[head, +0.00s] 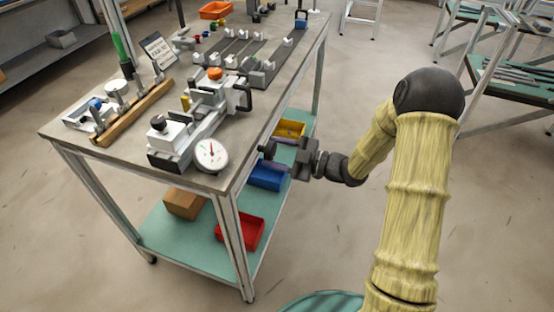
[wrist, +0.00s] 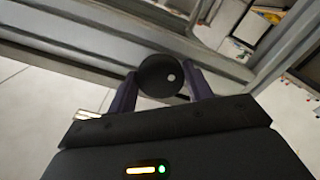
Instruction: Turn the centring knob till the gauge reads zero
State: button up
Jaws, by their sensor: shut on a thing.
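The gauge (head: 211,155) is a round white dial at the near right corner of the bench. Its needle points roughly upward; the scale is too small to read. It is next to a white and grey jig (head: 175,135) with a black knob (head: 158,123) on its left end. My gripper (head: 279,160) is beside the bench's right edge. In the wrist view its purple fingers are shut on a round black knob (wrist: 160,75) with a pale dot. I cannot tell whether this knob is joined to the bench.
The bench top (head: 110,155) also carries a wooden rail (head: 133,112), an orange-topped clamp (head: 214,74) and a small sign (head: 158,52).

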jog(key=n+b, duration=0.3)
jog(key=b, duration=0.1)
jog(key=n+b, duration=0.2)
jog(key=shift+f+n, duration=0.3)
jog(key=shift+f, duration=0.05)
jog(key=n+b, duration=0.2)
jog(key=b, duration=0.1)
jog(key=shift+r+n+b, duration=0.15)
jog(key=shift+n+b, duration=0.25)
jog(key=shift+r+n+b, duration=0.1)
jog(key=shift+n+b, duration=0.2)
jog(key=shift+b, duration=0.05)
jog(key=o, duration=0.9)
jog(key=shift+r, duration=0.15)
jog(key=p+v, duration=0.2)
jog(key=v, duration=1.5)
jog(key=shift+d+p, duration=0.25)
jog(key=shift+p, duration=0.05)
